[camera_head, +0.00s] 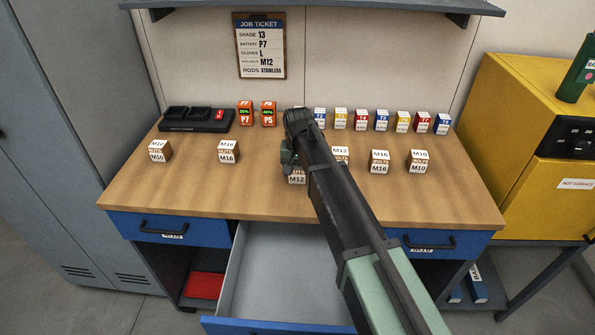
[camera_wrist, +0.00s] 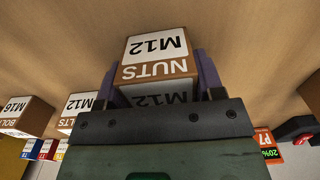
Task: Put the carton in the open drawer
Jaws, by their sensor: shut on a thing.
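My gripper (camera_head: 292,160) is over the middle of the workbench. Its two purple fingers (camera_wrist: 157,82) are shut on the sides of a white and brown carton marked NUTS M12 (camera_wrist: 153,58). The lower front of this carton shows below my gripper in the head view (camera_head: 297,178); the rest is hidden. I cannot tell whether it touches the bench top or is just above it. The open drawer (camera_head: 262,262) is pulled out below the bench's front edge, in the middle. Its grey inside looks empty where visible; my arm hides its right part.
Similar M10 and M16 cartons (camera_head: 228,152) stand left and right, with another M12 carton (camera_head: 341,153) close right. Small coloured boxes (camera_head: 382,120), orange batteries (camera_head: 268,113) and a black charger (camera_head: 195,120) line the back. The bench's front strip (camera_head: 230,198) is clear. A job ticket (camera_head: 261,48) hangs behind.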

